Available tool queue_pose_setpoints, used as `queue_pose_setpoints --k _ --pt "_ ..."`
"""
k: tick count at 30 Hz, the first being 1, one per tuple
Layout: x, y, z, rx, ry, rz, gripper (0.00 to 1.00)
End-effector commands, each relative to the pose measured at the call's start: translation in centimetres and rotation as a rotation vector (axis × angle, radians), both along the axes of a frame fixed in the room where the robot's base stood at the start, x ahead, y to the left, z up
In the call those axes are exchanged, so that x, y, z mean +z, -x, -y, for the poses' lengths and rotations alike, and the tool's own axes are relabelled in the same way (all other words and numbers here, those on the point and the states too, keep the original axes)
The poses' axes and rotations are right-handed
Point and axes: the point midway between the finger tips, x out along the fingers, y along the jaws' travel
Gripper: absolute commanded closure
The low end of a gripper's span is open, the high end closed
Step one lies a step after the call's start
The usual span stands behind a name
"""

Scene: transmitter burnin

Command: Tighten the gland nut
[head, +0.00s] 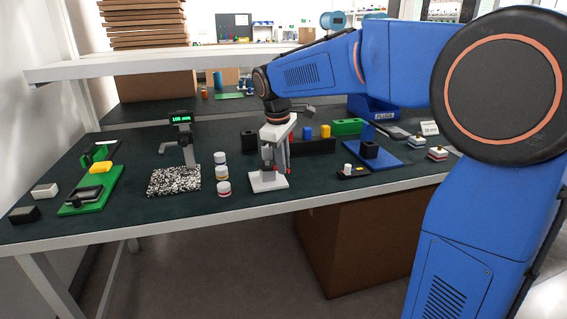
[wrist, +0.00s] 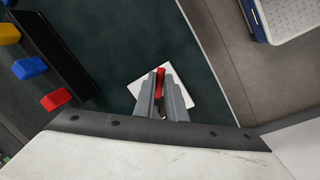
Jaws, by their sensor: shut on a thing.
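My gripper (head: 269,167) points down over a small white base plate (head: 265,184) near the front edge of the bench. In the wrist view my gripper (wrist: 161,85) is closed around a narrow red part (wrist: 160,73), which stands over the white plate (wrist: 183,93). The red part may be the gland nut, but its shape is mostly hidden by the fingers. I cannot tell how it meets whatever is under it.
Left of the plate are several stacked-looking round jars (head: 223,188) and a speckled stand (head: 174,181) with a green display. A dark rack (head: 313,147) with coloured blocks is behind. A blue fixture (head: 375,155) and a small black tray (head: 353,172) are to the right.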

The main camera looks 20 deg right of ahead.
Motion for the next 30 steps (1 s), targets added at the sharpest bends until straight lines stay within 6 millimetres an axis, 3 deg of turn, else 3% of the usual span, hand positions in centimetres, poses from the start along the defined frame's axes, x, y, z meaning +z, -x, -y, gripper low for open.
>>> queue_pose_setpoints --k 8,30 --pt "0.0 0.5 -0.8 -0.146 0.001 0.000 1.00" --pt "0.0 1.4 -4.6 -0.839 0.001 0.000 1.00"
